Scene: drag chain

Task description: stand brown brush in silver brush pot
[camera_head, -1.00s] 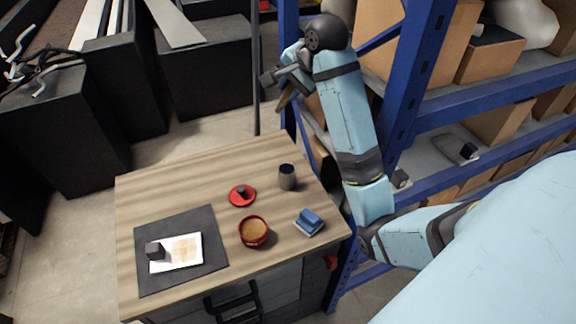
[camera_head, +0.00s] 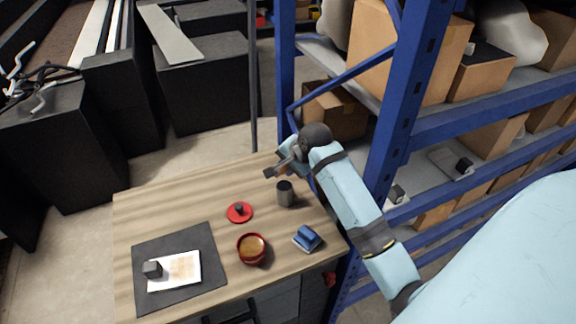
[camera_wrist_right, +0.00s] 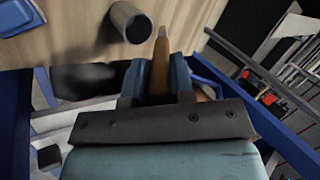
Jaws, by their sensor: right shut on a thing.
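The silver brush pot (camera_head: 285,196) stands upright near the back right of the wooden table; it also shows in the right wrist view (camera_wrist_right: 130,24). My right gripper (camera_head: 274,171) is just above and behind the pot in the head view. In the right wrist view, its fingers (camera_wrist_right: 158,78) are shut on the brown brush (camera_wrist_right: 160,62). The brush tip points away from the gripper and shows beside the pot's rim, apart from it in the picture. In the head view the brush is too small to tell clearly. My left gripper is out of view.
On the table (camera_head: 160,203) are a red dish (camera_head: 248,217) with a dark piece, a red bowl (camera_head: 252,250), a blue block (camera_head: 307,236), and a dark mat (camera_head: 212,240) with white paper (camera_head: 188,272). A blue shelf post (camera_head: 395,120) stands close behind my right arm.

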